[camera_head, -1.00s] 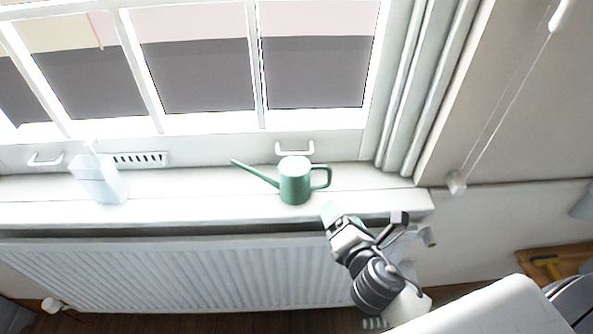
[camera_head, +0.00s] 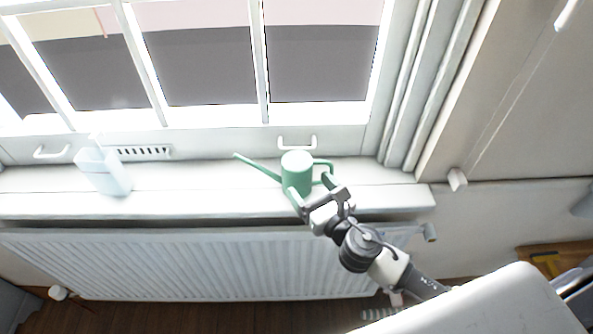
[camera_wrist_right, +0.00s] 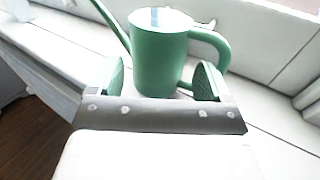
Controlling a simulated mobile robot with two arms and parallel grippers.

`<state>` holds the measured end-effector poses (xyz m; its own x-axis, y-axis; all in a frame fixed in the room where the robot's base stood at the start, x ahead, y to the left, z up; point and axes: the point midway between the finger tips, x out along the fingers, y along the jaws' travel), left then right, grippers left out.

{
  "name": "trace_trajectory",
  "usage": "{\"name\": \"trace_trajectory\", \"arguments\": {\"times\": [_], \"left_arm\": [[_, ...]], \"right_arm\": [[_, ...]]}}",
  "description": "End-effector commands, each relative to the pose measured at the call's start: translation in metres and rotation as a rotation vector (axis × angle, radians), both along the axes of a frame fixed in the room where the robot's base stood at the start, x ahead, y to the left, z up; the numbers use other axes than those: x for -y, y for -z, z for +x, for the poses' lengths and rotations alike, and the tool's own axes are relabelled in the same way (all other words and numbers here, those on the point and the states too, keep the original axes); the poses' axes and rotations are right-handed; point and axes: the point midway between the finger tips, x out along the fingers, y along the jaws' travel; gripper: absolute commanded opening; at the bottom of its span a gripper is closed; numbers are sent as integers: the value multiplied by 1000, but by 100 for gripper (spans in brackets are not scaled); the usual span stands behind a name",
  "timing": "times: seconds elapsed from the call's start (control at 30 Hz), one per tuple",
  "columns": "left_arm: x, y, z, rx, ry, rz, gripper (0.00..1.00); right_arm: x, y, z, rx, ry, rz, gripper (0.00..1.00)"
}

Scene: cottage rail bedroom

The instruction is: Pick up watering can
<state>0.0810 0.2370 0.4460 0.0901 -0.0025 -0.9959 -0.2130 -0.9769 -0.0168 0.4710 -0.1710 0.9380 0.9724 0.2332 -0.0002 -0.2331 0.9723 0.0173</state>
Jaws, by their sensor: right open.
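The green watering can (camera_head: 297,172) stands upright on the white windowsill, its thin spout to the left and its handle to the right. My right gripper (camera_head: 308,192) is open at the can's front side. In the right wrist view the can's body (camera_wrist_right: 158,60) shows between and just beyond the two spread fingers of the right gripper (camera_wrist_right: 160,84), with the handle behind the right finger. I cannot tell if a finger touches the can. My left gripper is not in view.
A pale translucent bottle (camera_head: 103,172) stands on the windowsill (camera_head: 200,190) to the left. The window frame with a white handle (camera_head: 297,143) is close behind the can. A white radiator (camera_head: 200,262) is below the sill.

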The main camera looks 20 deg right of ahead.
Motion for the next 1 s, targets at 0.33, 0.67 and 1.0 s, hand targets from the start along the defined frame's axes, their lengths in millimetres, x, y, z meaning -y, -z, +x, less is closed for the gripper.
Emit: {"name": "trace_trajectory", "arguments": {"times": [0.33,0.67,1.0], "left_arm": [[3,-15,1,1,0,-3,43],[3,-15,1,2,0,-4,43],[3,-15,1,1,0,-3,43]], "right_arm": [[-11,-8,38,0,1,3,80],[-15,-4,55,-2,0,3,80],[-15,-4,55,-2,0,3,40]]}}
